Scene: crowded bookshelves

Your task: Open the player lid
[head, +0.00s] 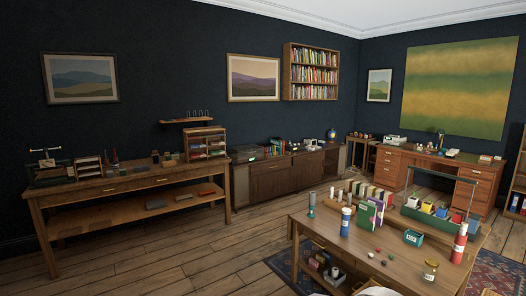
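I cannot clearly make out a player with a lid from here. A small dark, box-like item (243,153) with a pale patch sits at the left end of the dark wooden sideboard (270,181) by the back wall. A small whitish device (311,144) sits near the sideboard's right end. Both are too small to tell whether either is the player, or whether a lid is open or shut. Neither of my grippers shows; only pale parts, possibly mine, show at the bottom edge.
A crowded wooden table (316,226) with bottles, boxes and a green caddy (440,217) stands at front right. A long workbench (130,185) is at left, a desk (482,173) at back right. Open plank floor (180,255) lies between workbench and table.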

